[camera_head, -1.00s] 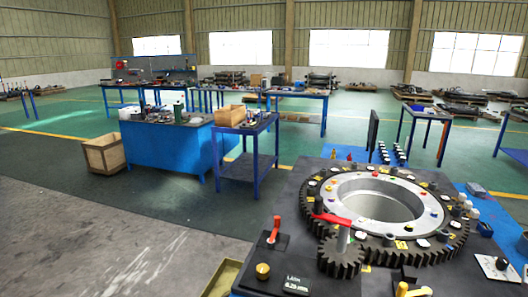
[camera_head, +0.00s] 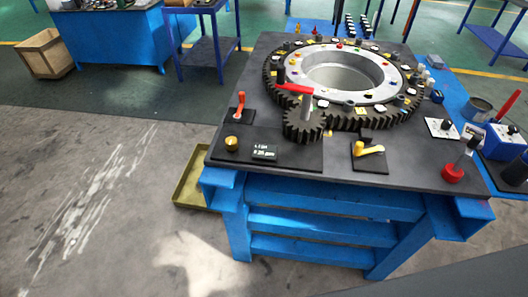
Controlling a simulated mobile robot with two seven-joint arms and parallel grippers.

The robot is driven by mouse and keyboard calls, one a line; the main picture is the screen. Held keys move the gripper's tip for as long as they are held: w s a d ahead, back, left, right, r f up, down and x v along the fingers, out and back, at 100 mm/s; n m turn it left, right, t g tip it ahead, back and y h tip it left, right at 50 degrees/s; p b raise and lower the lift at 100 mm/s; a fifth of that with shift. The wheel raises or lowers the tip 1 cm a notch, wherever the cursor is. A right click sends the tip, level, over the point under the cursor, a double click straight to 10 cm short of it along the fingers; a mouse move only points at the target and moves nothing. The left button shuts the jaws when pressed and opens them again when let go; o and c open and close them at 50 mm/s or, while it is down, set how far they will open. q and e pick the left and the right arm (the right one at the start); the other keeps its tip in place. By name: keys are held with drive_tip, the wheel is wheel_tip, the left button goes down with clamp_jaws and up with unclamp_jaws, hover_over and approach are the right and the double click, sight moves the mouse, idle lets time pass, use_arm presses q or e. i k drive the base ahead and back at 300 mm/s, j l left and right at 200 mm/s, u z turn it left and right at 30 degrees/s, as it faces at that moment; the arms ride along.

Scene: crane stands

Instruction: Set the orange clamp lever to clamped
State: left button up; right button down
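The orange clamp lever (camera_head: 240,104) stands on a small dark base at the left side of the black bench top, left of the small pinion gear (camera_head: 303,124). It looks roughly upright with a slight tilt. Its marked positions are too small to read. A red-handled crank (camera_head: 294,88) sits above the pinion, and a yellow lever (camera_head: 368,149) is on a black plate to the right. Neither of my grippers shows in the head view.
The blue bench (camera_head: 318,227) stands ahead. A large ring gear (camera_head: 345,75) fills the top's back. A display (camera_head: 263,152) and brass knob (camera_head: 232,143) sit at the front left. A yellowish tray (camera_head: 190,185) is at the bench's left.

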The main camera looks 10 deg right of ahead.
sight(236, 117)
drive_tip(key=j+z, duration=0.1)
drive_tip(key=z, duration=0.5)
drive_tip(key=i+j+z, duration=0.1)
drive_tip(key=j+z, duration=0.8)
drive_tip(key=j, duration=0.5)
drive_tip(key=j+z, duration=0.15)
drive_tip(key=j, duration=0.5)
drive_tip(key=k+j+z, duration=0.2)
drive_tip(key=j, duration=0.4)
drive_tip(key=k+j, duration=0.1)
drive_tip(key=j, duration=1.6)
drive_tip(key=k, duration=0.05)
